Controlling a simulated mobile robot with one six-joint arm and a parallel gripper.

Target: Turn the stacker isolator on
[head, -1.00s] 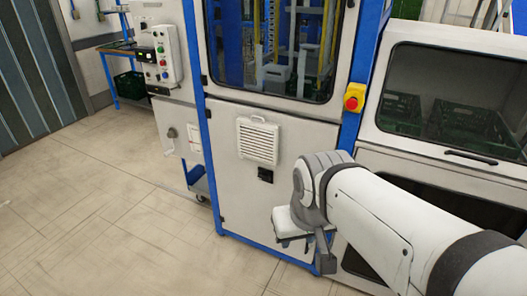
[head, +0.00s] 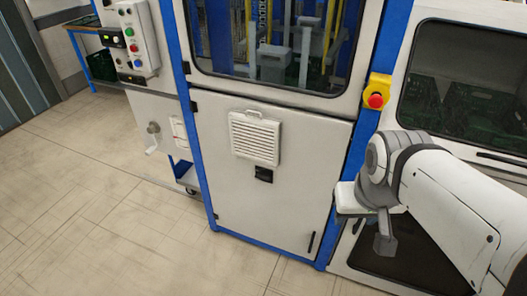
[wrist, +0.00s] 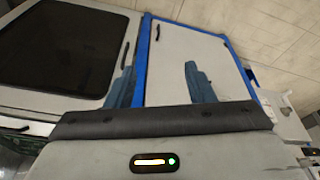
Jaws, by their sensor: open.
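The stacker is a tall white cabinet (head: 285,205) with blue edges and a window above. A grey round knob (head: 153,127) sits on a lower white panel at its left, beside a pale label; it may be the isolator, but its setting is too small to read. A black fitting (head: 264,174) sits below the vent on the cabinet door. My gripper (wrist: 160,78) shows two blue-grey fingers spread apart with nothing between them, in front of the cabinet door.
A control box (head: 134,38) with coloured buttons hangs above the knob. A red emergency stop (head: 376,98) on yellow is on the right post. A windowed enclosure (head: 478,160) with green crates stands right. The floor (head: 90,215) at left is clear.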

